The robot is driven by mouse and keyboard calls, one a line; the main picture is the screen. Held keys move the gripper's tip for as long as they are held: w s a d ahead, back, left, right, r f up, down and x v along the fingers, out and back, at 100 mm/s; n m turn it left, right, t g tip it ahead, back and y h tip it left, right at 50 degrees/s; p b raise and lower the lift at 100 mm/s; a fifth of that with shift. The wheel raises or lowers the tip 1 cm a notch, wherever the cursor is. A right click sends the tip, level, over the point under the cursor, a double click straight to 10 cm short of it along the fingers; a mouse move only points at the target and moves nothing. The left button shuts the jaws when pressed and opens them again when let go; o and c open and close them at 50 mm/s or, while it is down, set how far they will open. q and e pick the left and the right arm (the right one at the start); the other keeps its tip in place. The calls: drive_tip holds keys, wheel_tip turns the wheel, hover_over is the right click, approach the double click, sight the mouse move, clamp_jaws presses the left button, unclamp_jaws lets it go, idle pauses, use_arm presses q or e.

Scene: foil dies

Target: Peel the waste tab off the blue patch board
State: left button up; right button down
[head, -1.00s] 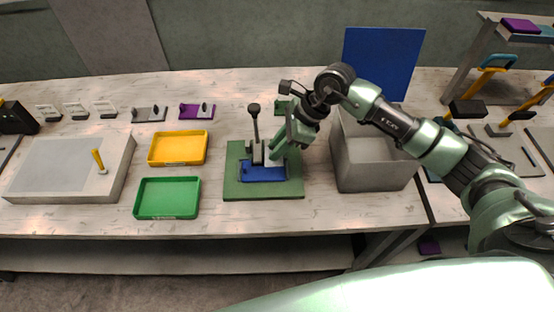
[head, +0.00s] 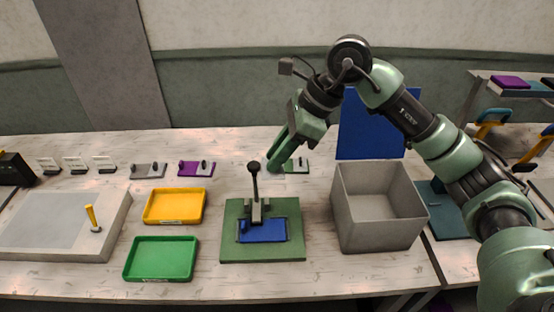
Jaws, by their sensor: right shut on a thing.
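The blue patch board (head: 264,232) lies flat in the green press base (head: 292,250). The press's upright lever with a dark knob (head: 254,168) stands at its back left. My right gripper (head: 277,166) is raised behind and above the base, clear of the board, its green fingers pointing down and left. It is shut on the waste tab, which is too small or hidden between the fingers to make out. My left gripper is not in view.
An open grey bin (head: 380,222) stands right of the base, with a blue panel (head: 372,125) behind it. Yellow (head: 174,220) and green (head: 160,277) trays lie to the left. Small purple (head: 190,170) and green (head: 300,166) dies stand at the back.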

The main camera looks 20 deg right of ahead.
drive_tip(key=shift+r+p, duration=1.1)
drive_tip(key=shift+r, duration=1.15)
drive_tip(key=shift+f, duration=0.1)
